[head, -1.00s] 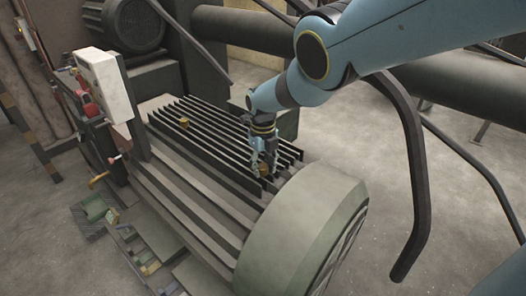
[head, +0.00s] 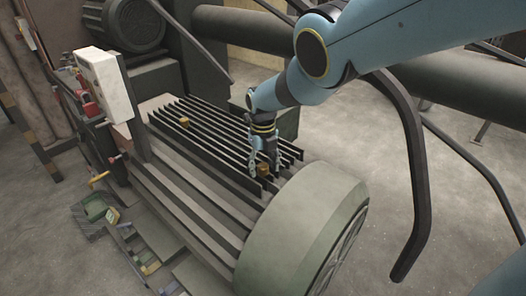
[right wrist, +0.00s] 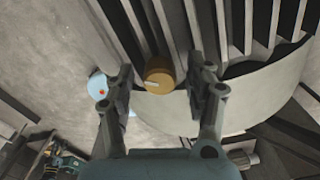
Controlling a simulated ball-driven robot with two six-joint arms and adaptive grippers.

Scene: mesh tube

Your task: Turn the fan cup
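A small brass-coloured cup (head: 263,169) sits on the finned motor, close to the big round grey-green fan cover (head: 300,225). It also shows in the right wrist view (right wrist: 158,75) as a round cap with a small light mark. My right gripper (head: 264,167) points down over this cup. In the right wrist view its fingers (right wrist: 160,82) are apart, one on each side of the cup, with a gap visible on both sides. A second brass-coloured cup (head: 184,122) sits at the motor's far end. My left gripper is not in view.
Long dark fins (head: 215,135) run along the motor top beside the gripper. A white control box (head: 104,84) stands at the left. A dark bent bar (head: 415,170) is at the right. A pale blue disc (right wrist: 97,87) shows beside the fingers.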

